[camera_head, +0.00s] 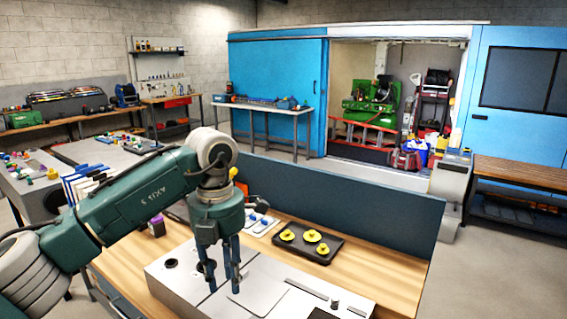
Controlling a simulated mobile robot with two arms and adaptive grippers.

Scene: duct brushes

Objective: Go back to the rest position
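My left gripper (222,289) points down over the grey metal box (168,285) on the wooden bench. Its two fingers are apart, with nothing visible between them. The fingertips are low over the box top, near a light panel (258,291); I cannot tell whether they touch it. A dark round opening (171,263) lies in the box top to the left of the fingers. A black tray (322,258) behind and right of the gripper holds yellow round pieces (312,236). My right gripper is not in view.
A dark blue partition (340,208) stands along the back of the bench (385,278). Bare wood shows right of the tray. A small dark knob (334,303) stands up from the box at the front right. A white board with blue pieces (262,226) lies left of the tray.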

